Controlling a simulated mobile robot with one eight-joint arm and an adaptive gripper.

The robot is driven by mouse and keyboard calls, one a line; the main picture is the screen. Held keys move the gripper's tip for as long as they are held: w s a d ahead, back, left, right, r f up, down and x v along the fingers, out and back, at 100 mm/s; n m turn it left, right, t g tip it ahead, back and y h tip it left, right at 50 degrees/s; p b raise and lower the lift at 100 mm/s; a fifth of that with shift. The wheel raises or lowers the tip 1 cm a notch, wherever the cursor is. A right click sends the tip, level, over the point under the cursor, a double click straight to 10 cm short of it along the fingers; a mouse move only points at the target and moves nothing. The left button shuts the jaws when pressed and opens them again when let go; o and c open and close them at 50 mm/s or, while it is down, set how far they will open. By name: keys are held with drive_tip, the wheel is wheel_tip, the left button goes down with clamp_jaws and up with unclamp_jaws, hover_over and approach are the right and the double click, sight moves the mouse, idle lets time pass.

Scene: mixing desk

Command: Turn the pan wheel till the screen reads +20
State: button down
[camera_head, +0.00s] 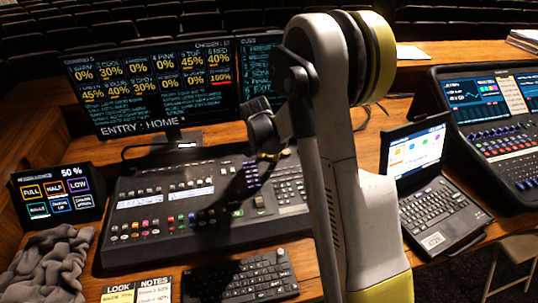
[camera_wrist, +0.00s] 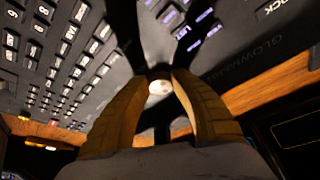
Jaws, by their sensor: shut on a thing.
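My gripper (camera_wrist: 160,78), with two yellow ribbed fingers, is shut on a small round wheel (camera_wrist: 158,88) with a pale face on the dark console. I cannot read a label that marks it as the pan wheel. In the head view my gripper (camera_head: 269,156) reaches down to the upper right part of the lighting console (camera_head: 150,213), and the wheel is hidden there. The large screen (camera_head: 150,80) behind the console shows rows of percentages and "ENTRY: HOME" at the bottom. I see no +20 on it; its right part is partly covered by my arm.
A small touch panel (camera_head: 58,193) reading 50 % stands at the left, above a grey cloth (camera_head: 45,265). A keyboard (camera_head: 240,277) lies in front. A laptop (camera_head: 440,205) and a second console (camera_head: 495,130) stand at the right. Console keys crowd around my fingers.

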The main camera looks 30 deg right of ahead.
drive_tip(key=shift+m, duration=0.4)
drive_tip(key=m, duration=0.1)
drive_tip(key=m+g, duration=0.1)
drive_tip(key=m, duration=0.1)
drive_tip(key=shift+w+a+m+g+h, duration=0.1)
drive_tip(key=shift+w+m+g+h, duration=0.05)
drive_tip(key=shift+m+g+h, duration=0.15)
drive_tip(key=shift+w+m+g, duration=0.1)
drive_tip(key=shift+m+g, duration=0.5)
drive_tip(key=shift+m, duration=1)
drive_tip(key=c, duration=1)
unclamp_jaws()
drive_tip(key=shift+c, duration=0.2)
drive_tip(key=v, duration=1.2)
